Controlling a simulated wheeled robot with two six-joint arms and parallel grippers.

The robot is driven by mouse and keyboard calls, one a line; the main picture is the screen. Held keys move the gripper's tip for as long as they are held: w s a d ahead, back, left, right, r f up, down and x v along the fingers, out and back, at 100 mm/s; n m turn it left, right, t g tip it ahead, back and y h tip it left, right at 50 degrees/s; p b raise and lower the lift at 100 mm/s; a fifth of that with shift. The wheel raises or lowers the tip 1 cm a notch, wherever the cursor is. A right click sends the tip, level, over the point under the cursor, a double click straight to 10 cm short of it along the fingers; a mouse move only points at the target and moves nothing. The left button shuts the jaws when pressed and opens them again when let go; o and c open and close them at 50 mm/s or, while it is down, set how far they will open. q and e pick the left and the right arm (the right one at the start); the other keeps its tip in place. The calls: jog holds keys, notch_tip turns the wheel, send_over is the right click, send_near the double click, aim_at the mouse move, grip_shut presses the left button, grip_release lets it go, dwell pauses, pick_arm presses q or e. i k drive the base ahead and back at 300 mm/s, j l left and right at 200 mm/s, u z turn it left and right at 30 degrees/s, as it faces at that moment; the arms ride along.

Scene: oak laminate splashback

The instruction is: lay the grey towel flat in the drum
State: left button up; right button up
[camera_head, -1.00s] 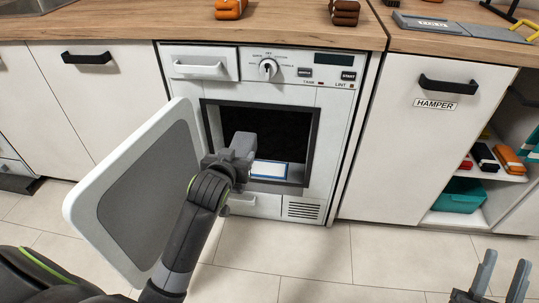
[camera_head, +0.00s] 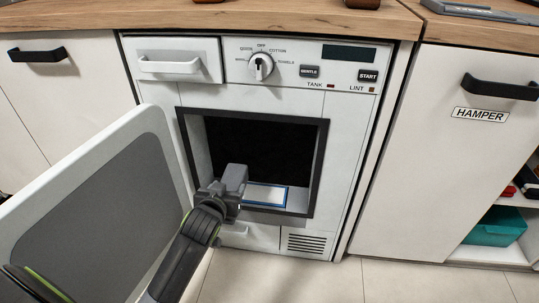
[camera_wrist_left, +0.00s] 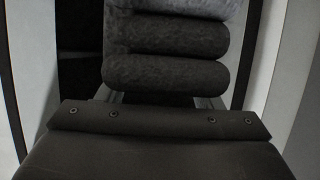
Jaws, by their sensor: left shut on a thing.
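My left gripper (camera_head: 236,188) is at the lower left of the dryer's opening, in front of the drum (camera_head: 255,150). In the left wrist view it is shut on the grey towel (camera_wrist_left: 180,72), which shows as thick rounded folds stacked one above another. The fingertips are mostly hidden by the towel there. In the head view the towel is hard to tell apart from the grey gripper. The drum is open and dark inside. A white panel with a blue edge (camera_head: 268,195) lies at the bottom of the opening. My right gripper is out of view.
The dryer door (camera_head: 60,170) stands wide open on the left, close beside my left arm. The dryer's front panel (camera_head: 290,62) with its dial is above the opening. A hamper cabinet (camera_head: 450,160) and a shelf with a teal box (camera_head: 497,227) are on the right.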

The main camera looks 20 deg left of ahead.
aim_at(254, 161)
jog(key=i+j, duration=0.15)
jog(key=i, duration=0.3)
jog(key=i+j, duration=0.2)
jog(key=i, duration=0.3)
